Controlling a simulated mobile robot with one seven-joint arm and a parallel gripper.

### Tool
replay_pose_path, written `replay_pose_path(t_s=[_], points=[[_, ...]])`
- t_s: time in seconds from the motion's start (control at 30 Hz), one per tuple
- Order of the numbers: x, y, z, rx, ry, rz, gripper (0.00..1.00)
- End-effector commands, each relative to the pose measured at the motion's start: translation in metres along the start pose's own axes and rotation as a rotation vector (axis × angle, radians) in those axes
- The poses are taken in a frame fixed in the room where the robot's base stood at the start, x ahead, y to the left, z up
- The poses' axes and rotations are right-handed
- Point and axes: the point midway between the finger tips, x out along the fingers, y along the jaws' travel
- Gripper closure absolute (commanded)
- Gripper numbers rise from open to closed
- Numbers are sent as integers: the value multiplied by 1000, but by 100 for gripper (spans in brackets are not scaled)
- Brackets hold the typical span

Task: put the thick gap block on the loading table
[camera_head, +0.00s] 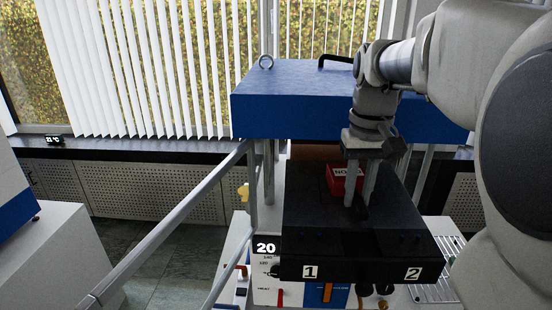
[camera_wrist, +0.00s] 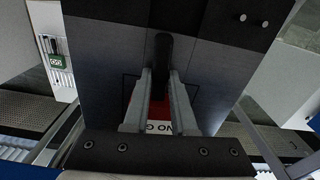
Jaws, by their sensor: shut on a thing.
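A red block (camera_head: 345,180) with a white label reading "NO" and more letters is over the black table (camera_head: 306,245) marked 1 and 2, at the front of the press. I take it as the thick gap block. A black handle runs from it towards the table's front. My gripper (camera_head: 361,203) points down, shut on this black handle (camera_wrist: 162,52). In the wrist view the red part and label (camera_wrist: 159,127) show between the fingers, partly hidden by them. I cannot tell whether the block touches the table.
The blue press head (camera_head: 290,105) is above and behind the table. A grey rail (camera_head: 170,225) slopes across the left. A panel with a lit "20" display (camera_head: 265,248) is under the table's left front.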

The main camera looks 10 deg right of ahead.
Motion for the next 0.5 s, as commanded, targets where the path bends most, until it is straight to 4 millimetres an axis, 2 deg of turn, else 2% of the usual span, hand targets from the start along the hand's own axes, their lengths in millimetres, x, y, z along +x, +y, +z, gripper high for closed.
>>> replay_pose_path(t_s=[0.43, 0.47, 0.5], points=[[7, 0, 0, 0, 2, 0, 100], [6, 0, 0, 0, 2, 0, 70], [6, 0, 0, 0, 1, 0, 63]])
